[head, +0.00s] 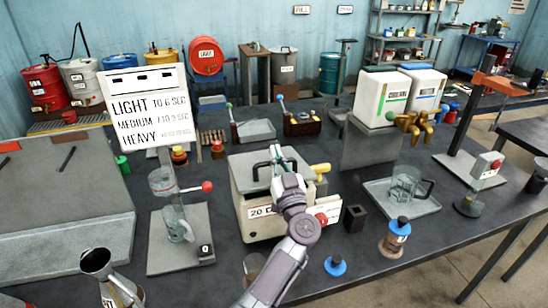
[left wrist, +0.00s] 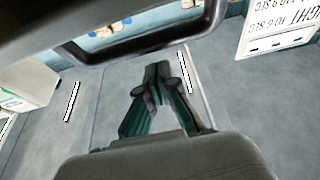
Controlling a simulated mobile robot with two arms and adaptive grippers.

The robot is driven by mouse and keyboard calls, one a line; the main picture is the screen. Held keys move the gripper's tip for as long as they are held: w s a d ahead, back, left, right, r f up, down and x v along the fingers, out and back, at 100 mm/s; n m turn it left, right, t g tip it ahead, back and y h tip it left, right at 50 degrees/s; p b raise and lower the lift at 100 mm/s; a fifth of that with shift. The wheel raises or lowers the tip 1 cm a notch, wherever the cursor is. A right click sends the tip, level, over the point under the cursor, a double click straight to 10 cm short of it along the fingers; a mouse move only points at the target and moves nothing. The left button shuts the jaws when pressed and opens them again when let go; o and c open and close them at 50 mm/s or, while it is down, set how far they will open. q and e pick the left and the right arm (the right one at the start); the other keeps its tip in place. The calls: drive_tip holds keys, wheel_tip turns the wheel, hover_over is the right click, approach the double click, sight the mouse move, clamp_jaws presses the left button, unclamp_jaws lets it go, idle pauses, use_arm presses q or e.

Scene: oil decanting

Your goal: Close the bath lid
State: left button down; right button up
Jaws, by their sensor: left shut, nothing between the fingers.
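The bath is a cream box (head: 262,224) with a "20" temperature label on its front, on the dark bench in the head view. My left gripper (head: 278,155) is over the lid at the handle and hides part of both. In the left wrist view its fingers (left wrist: 157,88) are together and empty, and a dark bar-like loop (left wrist: 150,42) crosses the top. My right gripper is not in view.
A sign on a stand (head: 148,104) and a glass apparatus (head: 170,215) stand left of the bath.

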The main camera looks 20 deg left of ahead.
use_arm(q)
drive_tip(key=shift+s+d+f+b, duration=0.35)
drive_tip(key=shift+d+f+b, duration=0.05)
drive_tip(key=shift+f+b, duration=0.25)
drive_tip(key=shift+f, duration=0.15)
drive_tip(key=shift+w+a+f, duration=0.2)
drive_tip(key=shift+w+a, duration=0.05)
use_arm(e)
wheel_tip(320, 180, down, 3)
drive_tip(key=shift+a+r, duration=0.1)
use_arm(q)
drive_tip(key=shift+s+d+r, duration=0.1)
drive_tip(key=shift+t+y, duration=0.5)
drive_tip(key=shift+t, duration=0.2)
drive_tip(key=f+b, duration=0.1)
drive_tip(key=b, duration=0.1)
drive_tip(key=f+b, duration=0.1)
drive_tip(key=b, duration=0.1)
drive_tip(key=s+f+b, duration=0.1)
drive_tip(key=f+b, duration=0.1)
drive_tip(key=shift+d, duration=0.3)
drive_tip(key=shift+f+b, duration=0.1)
drive_tip(key=shift+b, duration=0.25)
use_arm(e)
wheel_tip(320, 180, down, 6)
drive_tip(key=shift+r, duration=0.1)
